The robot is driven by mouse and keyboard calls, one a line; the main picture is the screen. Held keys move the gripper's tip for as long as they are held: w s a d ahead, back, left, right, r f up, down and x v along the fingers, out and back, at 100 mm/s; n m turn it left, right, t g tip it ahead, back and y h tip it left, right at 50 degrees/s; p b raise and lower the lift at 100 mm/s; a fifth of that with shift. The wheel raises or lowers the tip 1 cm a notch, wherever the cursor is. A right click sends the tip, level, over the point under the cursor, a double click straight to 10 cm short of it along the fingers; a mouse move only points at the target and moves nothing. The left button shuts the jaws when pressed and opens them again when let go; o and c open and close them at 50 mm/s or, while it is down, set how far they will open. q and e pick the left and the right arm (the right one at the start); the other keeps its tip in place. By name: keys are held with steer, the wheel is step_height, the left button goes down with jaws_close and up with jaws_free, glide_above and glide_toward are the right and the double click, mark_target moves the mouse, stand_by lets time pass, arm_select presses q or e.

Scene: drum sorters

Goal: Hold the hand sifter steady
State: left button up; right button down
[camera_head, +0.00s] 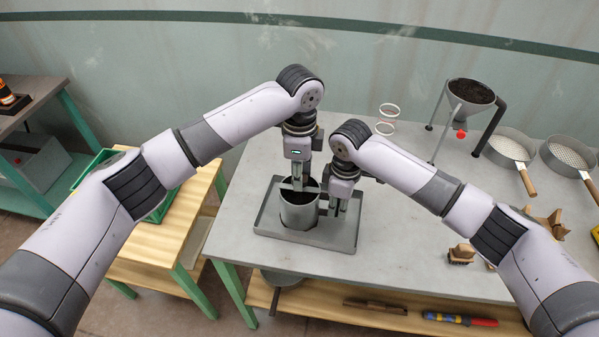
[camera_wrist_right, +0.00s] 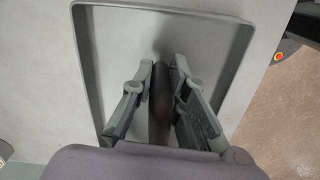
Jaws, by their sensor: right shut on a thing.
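The hand sifter (camera_head: 298,214) is a grey cylinder standing upright in a shallow grey tray (camera_head: 268,221), with dark material inside its top. My right gripper (camera_head: 336,207) is at the sifter's right side, shut on a dark upright bar that looks like its handle. The right wrist view shows this bar (camera_wrist_right: 160,100) between the two fingers (camera_wrist_right: 160,92), with the tray rim (camera_wrist_right: 160,9) around them. My left gripper (camera_head: 299,184) points down at the sifter's mouth. Its fingertips are too small and overlapped to tell whether it holds anything.
A funnel of dark soil (camera_head: 470,92) stands on legs at the back right. Two round sieves (camera_head: 508,146) (camera_head: 571,156) lie right of it. White rings (camera_head: 388,110) and wooden blocks (camera_head: 461,254) are on the table (camera_head: 400,258). A green crate (camera_head: 160,212) stands left.

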arm_select(q)
steer(key=n, duration=0.6)
steer(key=shift+n, duration=0.3)
steer(key=n, duration=1.2)
steer(key=shift+n, duration=0.4)
steer(key=n, duration=0.5)
steer(key=o, duration=1.2)
